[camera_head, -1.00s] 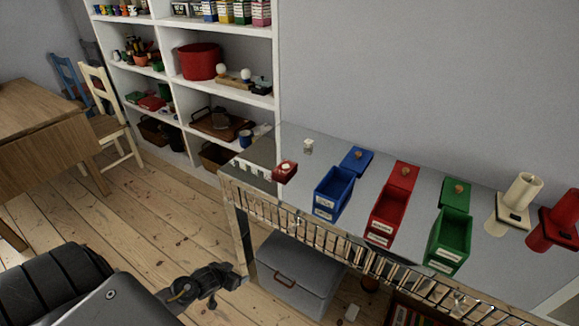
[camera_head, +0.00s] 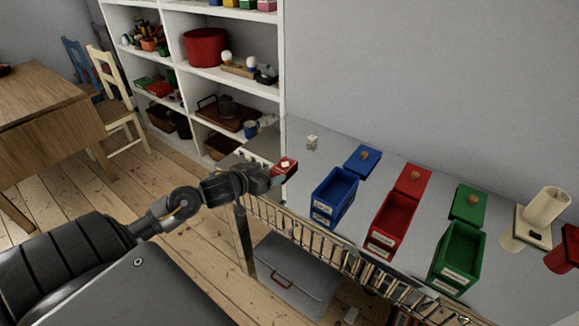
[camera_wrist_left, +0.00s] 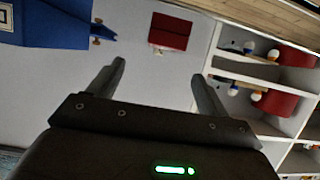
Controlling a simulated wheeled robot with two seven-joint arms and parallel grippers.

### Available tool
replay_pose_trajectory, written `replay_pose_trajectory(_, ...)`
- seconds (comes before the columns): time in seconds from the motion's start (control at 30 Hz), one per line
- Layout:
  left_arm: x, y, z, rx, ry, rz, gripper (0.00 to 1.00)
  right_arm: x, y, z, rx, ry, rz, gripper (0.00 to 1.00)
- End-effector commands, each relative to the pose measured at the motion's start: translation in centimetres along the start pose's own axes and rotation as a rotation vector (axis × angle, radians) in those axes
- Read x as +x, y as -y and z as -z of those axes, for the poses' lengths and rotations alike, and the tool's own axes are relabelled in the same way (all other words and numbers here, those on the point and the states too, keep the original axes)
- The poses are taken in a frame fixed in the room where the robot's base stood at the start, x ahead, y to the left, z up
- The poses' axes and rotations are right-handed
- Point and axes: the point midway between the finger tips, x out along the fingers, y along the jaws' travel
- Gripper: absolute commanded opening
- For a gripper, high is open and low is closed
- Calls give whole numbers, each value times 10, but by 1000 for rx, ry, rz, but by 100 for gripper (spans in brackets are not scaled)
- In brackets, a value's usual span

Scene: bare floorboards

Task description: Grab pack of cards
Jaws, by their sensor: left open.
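A small red box with a pale patch on top, seemingly the pack of cards (camera_head: 287,165), lies near the left end of the grey table. It also shows as a dark red block (camera_wrist_left: 170,32) in the left wrist view, beyond the fingertips. My left gripper (camera_head: 272,181) is at the table's front left edge, just beside the red box in the head view. In the wrist view the left gripper (camera_wrist_left: 158,72) has its fingers spread, with nothing between them. My right gripper is not in view.
A blue bin (camera_head: 334,194), a red bin (camera_head: 390,222) and a green bin (camera_head: 457,252) stand along the table, their lids behind them. A small white item (camera_head: 312,142) is farther back. A metal rail (camera_head: 310,240) runs along the front edge. White shelves (camera_head: 282,60) stand behind left.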

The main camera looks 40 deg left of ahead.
Motion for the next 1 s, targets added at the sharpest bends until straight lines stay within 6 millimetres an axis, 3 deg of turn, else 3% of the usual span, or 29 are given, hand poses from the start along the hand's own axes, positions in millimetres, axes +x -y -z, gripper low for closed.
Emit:
replay_pose_trajectory(0.2,26,11,-5,-8,2,19,78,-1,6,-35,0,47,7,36)
replay_pose_trajectory(0.3,38,10,-5,-8,2,18,78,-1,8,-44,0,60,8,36)
replay_pose_trajectory(0.57,48,8,-4,-5,3,14,78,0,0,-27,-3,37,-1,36)
replay_pose_trajectory(0.83,85,2,-3,-7,2,14,78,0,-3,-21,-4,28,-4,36)
replay_pose_trajectory(1.0,98,3,-4,-5,3,14,78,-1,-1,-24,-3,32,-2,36)
